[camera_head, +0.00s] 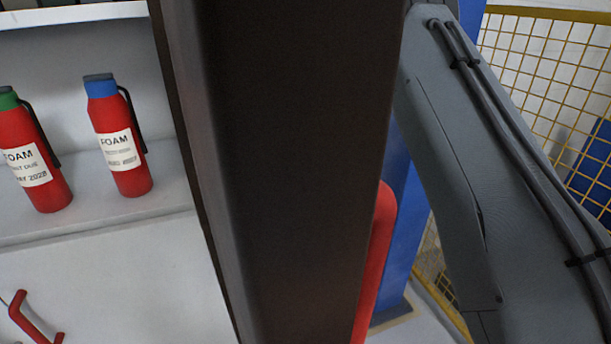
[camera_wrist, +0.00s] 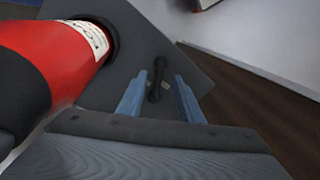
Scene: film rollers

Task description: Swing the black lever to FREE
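In the wrist view a black lever (camera_wrist: 156,84) with a rounded knob stands out from a dark grey plate (camera_wrist: 128,52). My gripper (camera_wrist: 160,78) has its two blue-grey fingers apart, one on each side of the lever in the picture. The fingers do not appear to touch it. I cannot tell how deep the lever lies between them. No FREE marking is readable. In the head view the lever and my gripper do not show; a dark brown upright covers the middle.
A red cylinder (camera_wrist: 50,60) with a white label lies close left of my gripper. In the head view, foam extinguishers (camera_head: 122,140) stand on a white shelf (camera_head: 100,222). A blue post (camera_head: 405,240) and yellow mesh fence (camera_head: 545,65) stand at the right.

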